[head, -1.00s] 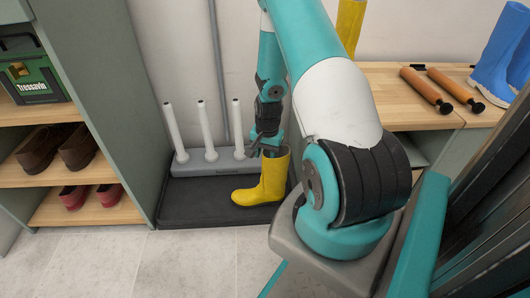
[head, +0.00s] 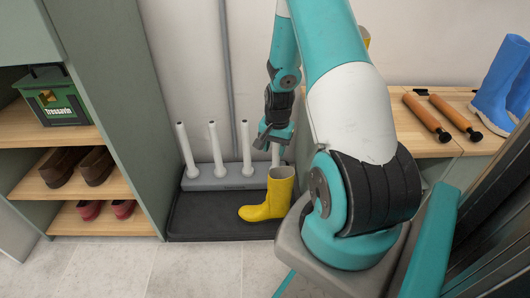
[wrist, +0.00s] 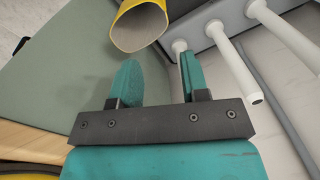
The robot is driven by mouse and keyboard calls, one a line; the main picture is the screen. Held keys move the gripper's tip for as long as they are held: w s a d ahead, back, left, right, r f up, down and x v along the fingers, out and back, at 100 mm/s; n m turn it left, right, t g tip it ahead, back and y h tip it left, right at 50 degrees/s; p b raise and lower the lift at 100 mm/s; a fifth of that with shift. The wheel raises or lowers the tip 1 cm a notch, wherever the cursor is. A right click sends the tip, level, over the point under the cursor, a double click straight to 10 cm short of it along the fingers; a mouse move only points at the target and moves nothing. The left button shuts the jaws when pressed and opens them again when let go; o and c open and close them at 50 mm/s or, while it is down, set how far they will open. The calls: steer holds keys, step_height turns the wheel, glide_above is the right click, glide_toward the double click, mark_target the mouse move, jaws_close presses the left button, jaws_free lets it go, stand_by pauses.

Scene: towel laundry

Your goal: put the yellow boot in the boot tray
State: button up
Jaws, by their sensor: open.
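A yellow boot (head: 268,199) stands upright on the black boot tray (head: 205,216), toe pointing left, near the tray's right side. My gripper (head: 268,140) is above the boot and apart from it. In the wrist view, my gripper (wrist: 158,85) has its two teal fingers spread with nothing between them. The boot's open top (wrist: 139,26) shows beyond the fingertips.
A grey rack with white upright pegs (head: 216,150) stands along the tray's back. A shelf unit (head: 90,133) with shoes borders the left. A wooden bench (head: 420,118) at right holds boot shapers (head: 455,115) and blue boots (head: 498,85). The tray's left part is clear.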

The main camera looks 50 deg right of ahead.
steer(key=w+a+r+n+t+y, duration=0.1)
steer(key=a+r+n, duration=0.5)
steer(key=a+r, duration=0.45)
steer(key=w+a+r+n+y, duration=0.1)
steer(key=a+r+n, duration=0.55)
steer(key=a, duration=0.75)
steer(key=s+a+r+n+g+y, duration=0.1)
steer(key=s+a+r+n+y, duration=0.1)
steer(key=s+a+r+n, duration=0.7)
steer(key=s+a+r, duration=0.1)
steer(key=s+a, duration=0.4)
steer(key=s, duration=0.1)
steer(key=shift+s+r+g, duration=0.15)
steer(key=shift+r+g, duration=0.1)
steer(key=shift+g, duration=0.05)
